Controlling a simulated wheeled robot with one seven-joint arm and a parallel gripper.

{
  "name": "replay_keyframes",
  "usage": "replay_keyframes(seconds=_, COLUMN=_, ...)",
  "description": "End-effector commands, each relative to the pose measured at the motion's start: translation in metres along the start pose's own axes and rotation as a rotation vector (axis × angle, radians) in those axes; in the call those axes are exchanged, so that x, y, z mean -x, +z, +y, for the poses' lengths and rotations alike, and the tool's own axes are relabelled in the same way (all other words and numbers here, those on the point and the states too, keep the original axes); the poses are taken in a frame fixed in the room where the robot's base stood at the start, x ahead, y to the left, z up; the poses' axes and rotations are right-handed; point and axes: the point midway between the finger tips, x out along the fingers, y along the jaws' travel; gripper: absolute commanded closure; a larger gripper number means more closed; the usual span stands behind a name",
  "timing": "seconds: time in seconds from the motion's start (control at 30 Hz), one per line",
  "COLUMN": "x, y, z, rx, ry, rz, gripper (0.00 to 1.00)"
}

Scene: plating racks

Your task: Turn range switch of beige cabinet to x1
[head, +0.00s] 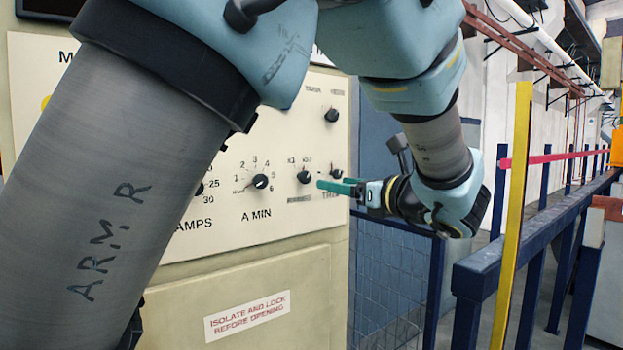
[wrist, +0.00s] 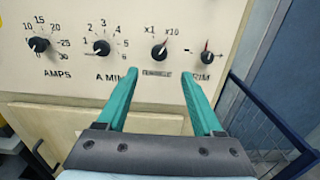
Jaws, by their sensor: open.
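The beige cabinet (head: 240,215) faces me with a row of black knobs. The range switch (wrist: 159,53) is the black knob with x1 at its upper left and x10 at its upper right; its pointer appears to lean up and right toward x10. It also shows in the head view (head: 304,177). The label below it is worn. My gripper (wrist: 160,73) has two green fingers, open and empty, with the tips below and to either side of the switch in the wrist view. In the head view my gripper (head: 336,186) is in front of the panel, near the switch's right side.
The trim knob (wrist: 206,57), with a red mark, is close to the right fingertip. The A MIN knob (wrist: 102,47) and the amps knob (wrist: 38,44) are to the left. A blue mesh guard (head: 385,280) and a yellow post (head: 513,210) stand at the right.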

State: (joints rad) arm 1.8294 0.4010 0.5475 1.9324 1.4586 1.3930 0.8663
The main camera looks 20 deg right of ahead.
Motion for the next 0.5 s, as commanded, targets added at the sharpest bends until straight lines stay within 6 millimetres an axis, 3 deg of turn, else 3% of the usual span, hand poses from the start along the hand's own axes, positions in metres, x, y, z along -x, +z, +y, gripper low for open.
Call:
replay_keyframes(seconds=0.3, x=-0.06, y=0.002, z=0.002, rx=-0.002, ry=0.006, rz=0.001, gripper=0.32)
replay_keyframes(seconds=0.5, x=-0.086, y=0.001, z=0.001, rx=0.0, ry=0.004, rz=0.002, gripper=0.32)
